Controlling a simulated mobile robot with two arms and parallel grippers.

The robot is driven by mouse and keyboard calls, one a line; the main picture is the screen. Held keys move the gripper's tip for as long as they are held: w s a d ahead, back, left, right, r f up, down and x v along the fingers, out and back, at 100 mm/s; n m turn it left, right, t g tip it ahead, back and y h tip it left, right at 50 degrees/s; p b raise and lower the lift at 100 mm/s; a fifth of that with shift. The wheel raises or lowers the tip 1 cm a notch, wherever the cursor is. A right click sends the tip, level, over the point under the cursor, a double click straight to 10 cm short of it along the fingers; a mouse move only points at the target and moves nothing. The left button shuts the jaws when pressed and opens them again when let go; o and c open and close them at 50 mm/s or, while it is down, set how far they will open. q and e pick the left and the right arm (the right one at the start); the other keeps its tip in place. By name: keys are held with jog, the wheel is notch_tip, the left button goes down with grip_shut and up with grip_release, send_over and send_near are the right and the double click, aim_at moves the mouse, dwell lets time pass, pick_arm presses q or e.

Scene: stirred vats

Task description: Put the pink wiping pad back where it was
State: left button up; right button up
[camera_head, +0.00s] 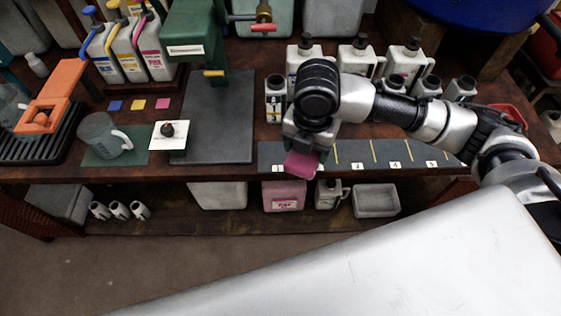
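The pink wiping pad (301,167) shows at the lower end of my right gripper (305,152), above the front edge of the bench near the numbered strip. The gripper appears shut on the pad; its fingertips are mostly hidden by the gripper body. My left gripper is not in view.
A dark numbered strip (385,153) runs along the bench front. Several white bottles (358,55) stand behind my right arm. A green stand (195,50) rises from a grey plate (212,130). Left of it are a white card (168,143) with a dark knob and a mug (100,135).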

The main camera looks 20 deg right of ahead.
jog(key=f+n, duration=0.1)
jog(key=n, duration=0.1)
jog(key=f+n+b, duration=0.1)
jog(key=n, duration=0.1)
jog(key=f+n+b, duration=0.1)
jog(key=f+n, duration=0.1)
jog(key=shift+w+a, duration=0.15)
jog(key=shift+w, duration=0.05)
jog(key=n, duration=0.1)
jog(key=f+n+b, duration=0.1)
jog(key=n, duration=0.1)
jog(key=shift+w, duration=0.15)
jog(key=b, duration=0.1)
send_over(280, 154)
notch_tip(280, 154, down, 7)
jog(key=shift+a+r, duration=0.1)
jog(key=shift+f, duration=2.05)
jog(key=shift+f+b, duration=0.15)
jog(key=shift+b, duration=0.15)
jog(key=o, duration=0.8)
jog(key=shift+o, duration=0.2)
